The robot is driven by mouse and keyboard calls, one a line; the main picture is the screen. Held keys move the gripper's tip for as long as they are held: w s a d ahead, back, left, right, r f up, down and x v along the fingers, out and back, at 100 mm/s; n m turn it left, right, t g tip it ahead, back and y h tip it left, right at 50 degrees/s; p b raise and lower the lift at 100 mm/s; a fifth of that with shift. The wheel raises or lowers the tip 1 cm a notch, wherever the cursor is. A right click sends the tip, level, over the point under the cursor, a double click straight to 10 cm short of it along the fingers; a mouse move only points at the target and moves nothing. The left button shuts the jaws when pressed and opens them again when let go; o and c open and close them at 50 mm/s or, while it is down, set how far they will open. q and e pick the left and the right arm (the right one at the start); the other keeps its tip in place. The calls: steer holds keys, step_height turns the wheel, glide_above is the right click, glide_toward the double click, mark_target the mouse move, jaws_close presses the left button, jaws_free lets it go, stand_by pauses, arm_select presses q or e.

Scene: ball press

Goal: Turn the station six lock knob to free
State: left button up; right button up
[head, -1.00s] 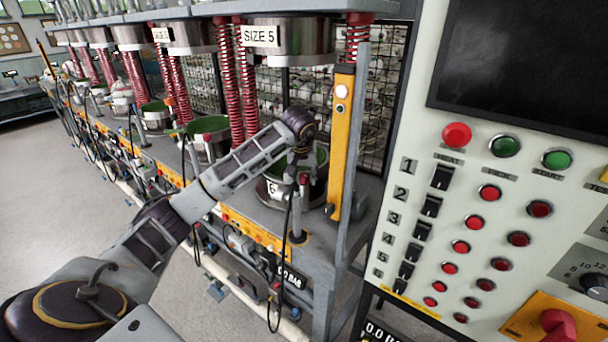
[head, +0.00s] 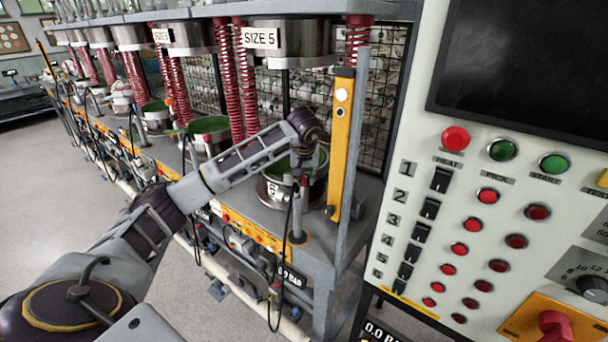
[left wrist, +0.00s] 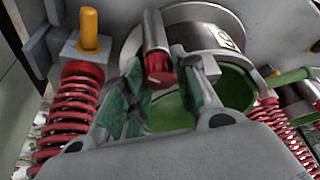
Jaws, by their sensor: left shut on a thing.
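The lock knob is a small red cap on a grey metal post beside the round station mould. In the left wrist view the red knob (left wrist: 158,68) sits between the green-padded fingers of my left gripper (left wrist: 162,88), which is shut on it. In the head view the left gripper (head: 303,158) points down at the post (head: 297,215) at the near edge of the last station, partly hidden by my wrist. The knob's lock marking cannot be read. The metal mould with its green inside (head: 318,165) is right behind it. My right gripper is not in view.
A yellow upright bar (head: 342,140) stands close to the right of the gripper. Red springs (head: 246,95) and the "SIZE 5" head (head: 290,42) are above and behind. A control console (head: 470,150) fills the right side. Floor at left is clear.

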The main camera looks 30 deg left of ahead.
arm_select(q)
steer(key=shift+w+n+g+y+p, duration=0.1)
steer(key=shift+n+g+y+p, duration=0.3)
steer(key=shift+n, duration=1)
steer(key=o, duration=1)
steer(key=v, duration=1.2)
steer(key=shift+d+f, duration=0.1)
steer(key=shift+f, duration=0.05)
